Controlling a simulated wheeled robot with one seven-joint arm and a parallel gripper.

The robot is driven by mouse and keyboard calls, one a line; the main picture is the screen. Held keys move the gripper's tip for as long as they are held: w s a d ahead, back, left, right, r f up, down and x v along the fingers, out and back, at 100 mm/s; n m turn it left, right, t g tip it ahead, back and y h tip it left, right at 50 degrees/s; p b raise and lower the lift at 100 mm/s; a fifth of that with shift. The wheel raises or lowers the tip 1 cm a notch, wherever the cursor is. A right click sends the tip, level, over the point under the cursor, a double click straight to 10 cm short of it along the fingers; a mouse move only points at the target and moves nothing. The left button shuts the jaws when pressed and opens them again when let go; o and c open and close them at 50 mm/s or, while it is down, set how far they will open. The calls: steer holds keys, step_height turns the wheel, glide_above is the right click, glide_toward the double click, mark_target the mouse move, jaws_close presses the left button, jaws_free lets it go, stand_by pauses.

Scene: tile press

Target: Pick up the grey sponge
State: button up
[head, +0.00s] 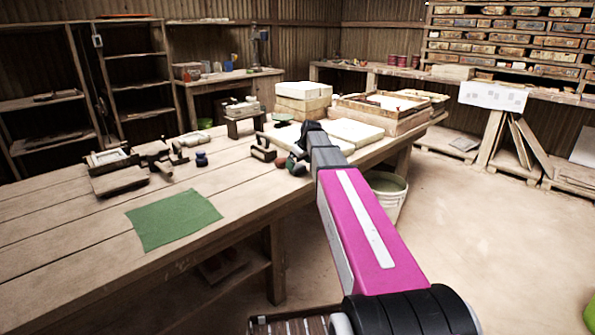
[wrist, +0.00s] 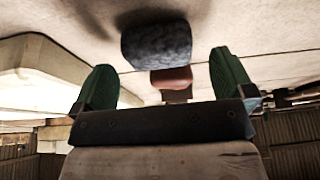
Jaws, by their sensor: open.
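The grey sponge (wrist: 156,45) is a dark, mottled, rounded block in the upper middle of the wrist view, resting on a pale surface. My gripper (wrist: 162,62) has two green-padded fingers spread apart, with nothing held between them. The sponge lies ahead of the fingertips, roughly between their lines, with a gap on both sides. In the head view my gripper is mostly hidden by my arm, over the table (head: 75,215). Small dark and reddish lumps (head: 283,163) show beside the arm's end there; I cannot tell clearly which is the sponge.
A reddish-brown block (wrist: 172,78) is close to the sponge. A large pale slab (wrist: 40,75) lies to the left in the wrist view. A green cloth (head: 173,218) lies on the table near wooden tools (head: 118,178). Pale blocks (head: 302,100) and a wooden tray (head: 385,112) stand farther back.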

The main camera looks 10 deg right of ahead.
mark_target(298, 166)
steer(key=shift+x, duration=1.5)
steer(key=c, duration=0.9)
steer(key=shift+r, duration=0.2)
steer(key=shift+r, duration=0.55)
step_height(298, 166, up, 3)
steer(key=shift+f, duration=0.15)
steer(key=s+a+r, duration=0.2)
steer(key=a, duration=0.1)
steer(key=s+a+r, duration=0.2)
steer(key=a, duration=0.1)
steer(key=s+a+r, duration=0.2)
steer(key=a+r, duration=0.1)
steer(key=a, duration=0.1)
